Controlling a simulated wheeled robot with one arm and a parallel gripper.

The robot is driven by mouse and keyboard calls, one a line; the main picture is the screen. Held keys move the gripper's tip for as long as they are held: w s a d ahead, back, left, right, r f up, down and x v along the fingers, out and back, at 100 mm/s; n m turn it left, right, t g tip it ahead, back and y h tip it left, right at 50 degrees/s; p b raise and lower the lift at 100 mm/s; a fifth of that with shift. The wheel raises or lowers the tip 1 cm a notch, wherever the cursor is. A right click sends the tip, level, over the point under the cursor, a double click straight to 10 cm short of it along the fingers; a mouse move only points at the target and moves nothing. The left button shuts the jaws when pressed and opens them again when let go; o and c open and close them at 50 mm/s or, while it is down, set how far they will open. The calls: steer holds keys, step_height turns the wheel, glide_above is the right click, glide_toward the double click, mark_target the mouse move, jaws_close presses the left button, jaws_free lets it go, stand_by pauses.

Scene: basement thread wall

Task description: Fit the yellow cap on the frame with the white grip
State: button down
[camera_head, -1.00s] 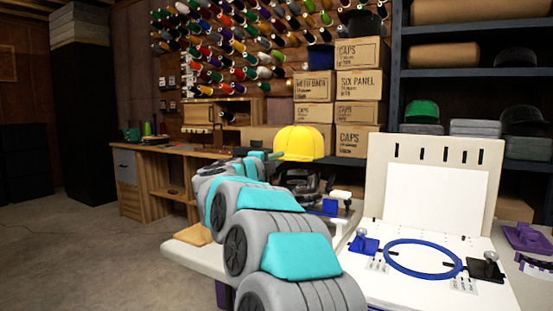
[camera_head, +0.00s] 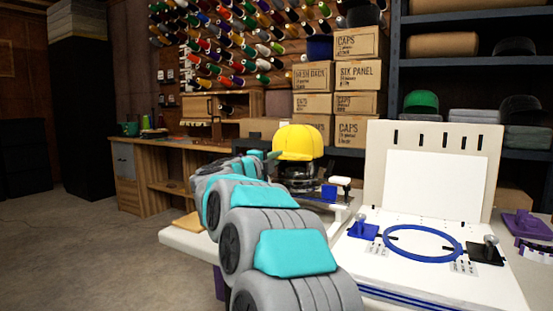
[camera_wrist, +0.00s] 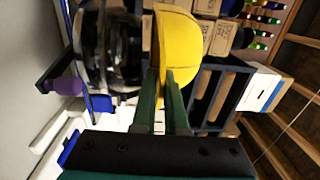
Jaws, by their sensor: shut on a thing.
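A white grip (camera_head: 340,181) on a blue block is at the right of this frame. Whether cap and frame touch is unclear.
A white board with a blue hoop (camera_head: 385,240) and an upright back panel (camera_head: 440,145) stand right of the frame. Purple parts (camera_head: 525,225) lie at the far right. Boxes (camera_head: 358,75) and a shelf are behind. Floor at left is clear.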

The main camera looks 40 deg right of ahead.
steer(key=shift+a+f+b, duration=0.15)
steer(key=shift+f+b, duration=0.15)
steer(key=shift+f, duration=0.2)
steer(key=shift+f+b, duration=1)
steer(key=shift+f, duration=0.35)
stand_by(1.6)
steer(key=shift+f, duration=0.35)
steer(key=shift+f+b, duration=0.5)
steer(key=shift+b, duration=0.1)
steer(key=c, duration=0.9)
jaws_free()
steer(key=shift+v, duration=3.9)
